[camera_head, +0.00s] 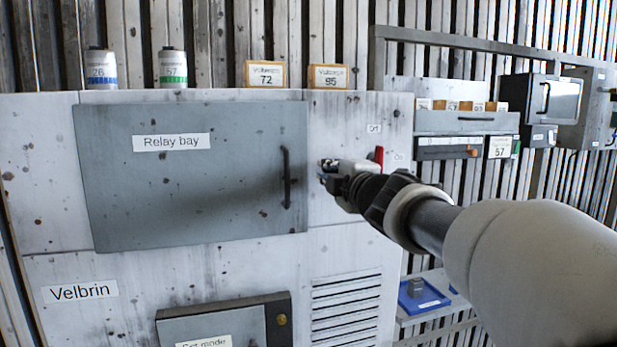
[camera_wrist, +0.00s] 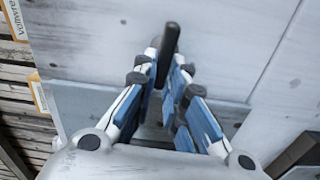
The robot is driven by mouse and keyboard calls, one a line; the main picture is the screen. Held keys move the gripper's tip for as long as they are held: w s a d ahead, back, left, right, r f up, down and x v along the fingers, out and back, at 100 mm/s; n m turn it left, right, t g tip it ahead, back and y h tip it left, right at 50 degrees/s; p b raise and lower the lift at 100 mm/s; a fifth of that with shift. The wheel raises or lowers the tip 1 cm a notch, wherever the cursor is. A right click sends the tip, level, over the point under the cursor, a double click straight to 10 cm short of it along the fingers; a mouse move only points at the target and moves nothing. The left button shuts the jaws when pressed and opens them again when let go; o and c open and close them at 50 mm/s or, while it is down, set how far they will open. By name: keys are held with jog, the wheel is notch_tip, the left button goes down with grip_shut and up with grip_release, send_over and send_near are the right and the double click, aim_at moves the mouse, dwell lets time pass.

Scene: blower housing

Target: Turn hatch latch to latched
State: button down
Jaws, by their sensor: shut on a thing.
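The hatch is a grey panel labelled "Relay bay" (camera_head: 200,190) on the white cabinet, closed or nearly so, with a dark vertical handle (camera_head: 287,178) near its right edge. My gripper (camera_head: 326,172) is just right of that edge, in front of the white face. In the wrist view, my gripper (camera_wrist: 168,85) is shut on a dark bar (camera_wrist: 168,45), which appears to be the hatch latch. The bar stands between the fingertips and points up in that picture. In the head view the gripper hides the latch, and I cannot tell its exact angle.
A red switch lever (camera_head: 379,156) sits close behind my wrist, to the right. Two cans and two orange-framed cards (camera_head: 266,74) stand on the cabinet top. Below are a vent grille (camera_head: 346,308) and a dark-framed lower box (camera_head: 225,318). A blue tray (camera_head: 424,298) lies at lower right.

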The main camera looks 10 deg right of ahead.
jog(key=shift+n, duration=0.5)
jog(key=c, duration=1.6)
grip_release()
jog(key=shift+w+f, duration=0.1)
jog(key=shift+c, duration=0.2)
jog(key=s+d, duration=0.2)
jog(key=s, duration=1)
jog(key=shift+d, duration=0.15)
